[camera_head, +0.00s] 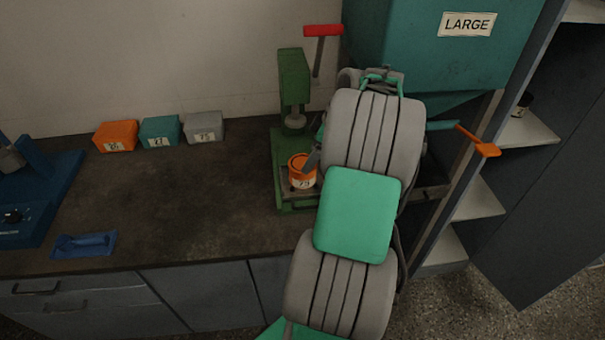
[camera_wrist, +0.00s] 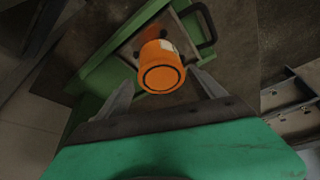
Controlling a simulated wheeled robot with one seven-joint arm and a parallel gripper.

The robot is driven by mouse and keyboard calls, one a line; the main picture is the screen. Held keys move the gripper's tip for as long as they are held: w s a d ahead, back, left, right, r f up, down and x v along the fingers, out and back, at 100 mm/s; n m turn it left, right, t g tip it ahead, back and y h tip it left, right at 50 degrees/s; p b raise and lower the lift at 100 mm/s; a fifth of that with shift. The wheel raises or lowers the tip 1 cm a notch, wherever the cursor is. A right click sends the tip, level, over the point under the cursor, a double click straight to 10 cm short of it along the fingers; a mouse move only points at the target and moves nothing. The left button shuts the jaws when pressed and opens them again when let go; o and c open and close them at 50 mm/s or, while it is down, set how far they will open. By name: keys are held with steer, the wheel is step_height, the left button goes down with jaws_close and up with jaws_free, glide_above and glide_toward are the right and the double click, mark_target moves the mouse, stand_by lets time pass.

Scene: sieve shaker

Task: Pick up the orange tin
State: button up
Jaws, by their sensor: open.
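The orange tin (camera_head: 302,172) stands on the bed of a green press (camera_head: 292,90) with a red-handled lever. It has a white label. In the wrist view the tin (camera_wrist: 162,68) lies just past my gripper (camera_wrist: 160,86), roughly between the two fingertips. The fingers are apart with nothing held between them. In the head view my arm covers most of my gripper; one finger (camera_head: 311,160) shows beside the tin's right side. I cannot tell whether it touches.
An orange box (camera_head: 116,137), a teal box (camera_head: 160,132) and a grey box (camera_head: 204,127) stand along the wall. A blue device (camera_head: 30,190) and blue cloth-like item (camera_head: 84,245) are at left. A teal hopper marked LARGE (camera_head: 420,60) hangs behind my arm. The counter's middle (camera_head: 190,190) is clear.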

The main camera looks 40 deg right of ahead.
steer(key=x, duration=0.7)
steer(key=shift+w+a+f, duration=0.1)
steer(key=shift+w+f, duration=0.05)
steer(key=shift+f, duration=0.15)
steer(key=shift+c, duration=0.5)
steer(key=c, duration=1)
steer(key=shift+r, duration=0.1)
